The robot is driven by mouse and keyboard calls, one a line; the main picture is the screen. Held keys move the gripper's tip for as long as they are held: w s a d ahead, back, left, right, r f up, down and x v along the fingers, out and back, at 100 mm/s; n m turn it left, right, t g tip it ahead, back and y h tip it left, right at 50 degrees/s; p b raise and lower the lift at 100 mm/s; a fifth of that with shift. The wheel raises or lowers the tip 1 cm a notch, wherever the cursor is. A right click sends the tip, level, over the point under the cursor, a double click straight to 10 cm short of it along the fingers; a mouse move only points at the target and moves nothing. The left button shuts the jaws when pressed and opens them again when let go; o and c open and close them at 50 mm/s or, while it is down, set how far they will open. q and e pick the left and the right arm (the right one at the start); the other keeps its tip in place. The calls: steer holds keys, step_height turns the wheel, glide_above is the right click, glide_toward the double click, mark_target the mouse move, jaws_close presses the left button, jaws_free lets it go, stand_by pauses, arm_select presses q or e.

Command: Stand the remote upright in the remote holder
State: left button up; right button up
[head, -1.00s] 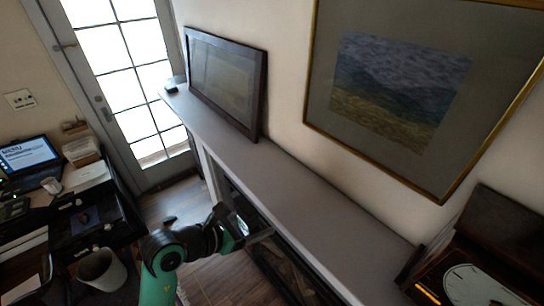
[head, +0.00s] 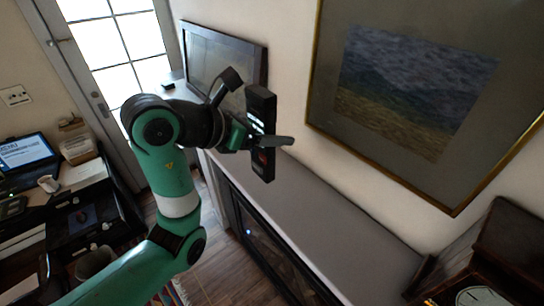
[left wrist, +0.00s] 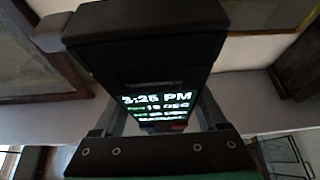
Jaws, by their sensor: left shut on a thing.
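My left gripper (head: 265,141) is shut on a long black device with a lit display, which I take to be the remote (head: 262,105). It is held nearly upright above the shelf, clear of it. In the left wrist view the remote (left wrist: 150,50) sits between the two fingers, its display showing a time and date. A small dark object (head: 168,85) lies at the shelf's far end; I cannot tell whether it is the remote holder. My right gripper is not in view.
The long grey shelf (head: 310,215) is mostly bare. A framed picture (head: 222,60) leans on the wall at its far end, behind my gripper. A larger frame (head: 415,100) hangs above. A dark wooden clock (head: 500,240) stands at the near right end.

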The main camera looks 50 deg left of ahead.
arm_select(q)
steer(key=w+a+f+p, duration=0.3)
steer(key=w+a+f, duration=0.5)
steer(key=w+f, duration=0.2)
step_height(320, 180, down, 3)
steer(key=shift+r, duration=0.2)
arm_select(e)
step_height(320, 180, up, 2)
arm_select(q)
steer(key=shift+w, duration=0.1)
